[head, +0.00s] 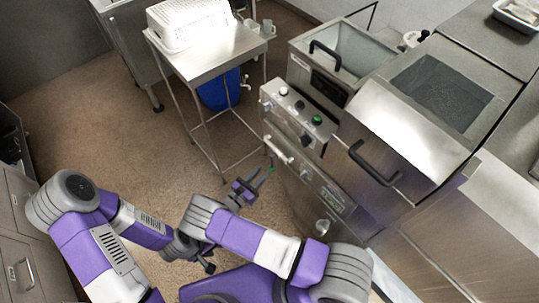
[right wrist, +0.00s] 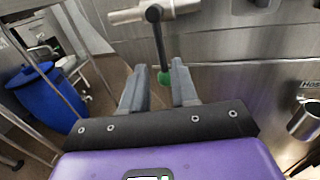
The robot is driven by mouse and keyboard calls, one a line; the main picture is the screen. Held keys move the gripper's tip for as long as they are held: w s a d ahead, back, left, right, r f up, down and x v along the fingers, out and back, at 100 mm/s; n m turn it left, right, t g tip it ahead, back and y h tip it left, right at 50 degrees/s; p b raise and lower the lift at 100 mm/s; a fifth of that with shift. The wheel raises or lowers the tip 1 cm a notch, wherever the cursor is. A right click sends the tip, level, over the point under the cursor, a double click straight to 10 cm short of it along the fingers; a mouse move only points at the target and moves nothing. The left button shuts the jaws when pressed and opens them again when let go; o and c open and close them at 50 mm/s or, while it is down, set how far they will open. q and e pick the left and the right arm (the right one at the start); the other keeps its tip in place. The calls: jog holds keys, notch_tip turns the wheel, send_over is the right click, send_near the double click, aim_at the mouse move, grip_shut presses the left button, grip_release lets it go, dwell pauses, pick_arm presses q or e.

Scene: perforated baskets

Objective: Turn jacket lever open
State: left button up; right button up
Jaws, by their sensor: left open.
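The jacket lever (right wrist: 157,40) is a dark rod with a green ball at its end. It hangs down from a pale pipe fitting (right wrist: 128,15) on the steel machine front. My right gripper (right wrist: 159,73) has its fingers apart, one on each side of the lever's green end; I cannot tell whether either finger touches it. In the head view the right gripper (head: 263,178) is in front of the machine, by the green tip (head: 271,163). My left gripper (head: 195,256) is open and low over the floor, away from the lever, partly hidden by my right arm.
The steel cooking machine (head: 345,170) has knobs and black handles on its front and lids. A steel stand (head: 200,70) bears a white perforated basket (head: 190,24), with a blue drum (head: 220,90) below. A metal cup-like fitting (right wrist: 305,122) sticks out at right. Floor is clear at left.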

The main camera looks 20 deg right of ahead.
aim_at(271, 164)
jog(key=x, duration=0.7)
jog(key=shift+d+p, duration=0.15)
jog(key=shift+p, duration=0.15)
jog(key=shift+c, duration=0.2)
grip_shut()
